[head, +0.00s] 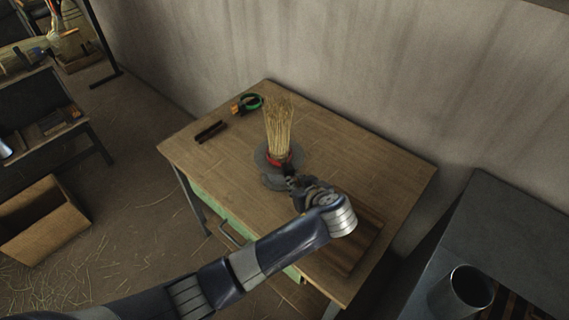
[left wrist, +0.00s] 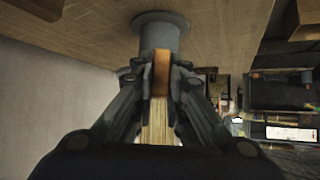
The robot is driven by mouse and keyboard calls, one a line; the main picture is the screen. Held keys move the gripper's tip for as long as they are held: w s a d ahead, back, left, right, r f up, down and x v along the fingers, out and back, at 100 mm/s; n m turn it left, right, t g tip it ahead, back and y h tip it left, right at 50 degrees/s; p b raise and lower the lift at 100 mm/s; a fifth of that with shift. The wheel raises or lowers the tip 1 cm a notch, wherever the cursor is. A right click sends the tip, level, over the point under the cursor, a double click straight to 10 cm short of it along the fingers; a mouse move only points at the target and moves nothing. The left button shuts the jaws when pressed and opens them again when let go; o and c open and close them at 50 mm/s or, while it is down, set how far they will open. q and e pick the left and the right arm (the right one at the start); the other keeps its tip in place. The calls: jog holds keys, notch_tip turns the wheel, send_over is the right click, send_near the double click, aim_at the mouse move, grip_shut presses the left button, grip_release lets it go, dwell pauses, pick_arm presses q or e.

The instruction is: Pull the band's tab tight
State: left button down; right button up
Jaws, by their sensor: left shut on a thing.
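A bundle of pale straw (head: 277,125) stands upright on a grey round base (head: 262,156) on the wooden table. A red band (head: 273,160) goes around its lower part. My left gripper (head: 287,174) is at the near side of the band and hides part of it. In the left wrist view the left gripper (left wrist: 161,82) is shut on the band's orange-brown tab (left wrist: 161,70), with straw (left wrist: 158,125) showing between the fingers and the grey base (left wrist: 161,32) beyond. How tight the band sits cannot be told. My right gripper is not in view.
A green ring (head: 254,102), a small orange and black item (head: 237,107) and a dark bar (head: 210,131) lie at the table's back left. A dark board (head: 357,245) lies at the right. A metal cup (head: 460,292) stands on the grey surface beyond.

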pick_arm(q)
jog(key=shift+s, duration=0.1)
dwell(0.4)
jog(key=shift+s+d, duration=0.1)
jog(key=shift+s, duration=0.05)
jog(key=shift+s+d, duration=0.15)
jog(key=shift+s, duration=0.15)
jog(key=c, duration=1.2)
grip_release()
jog(key=shift+s+d+r+p, duration=0.15)
jog(key=shift+s+r+p, duration=0.05)
jog(key=shift+r+p, duration=0.85)
jog(key=r+p, duration=0.1)
jog(key=s+r+p, duration=0.1)
jog(key=r+p, duration=0.1)
jog(key=s+d+r+p, duration=0.1)
jog(key=r+p, duration=0.1)
jog(key=shift+s, duration=0.15)
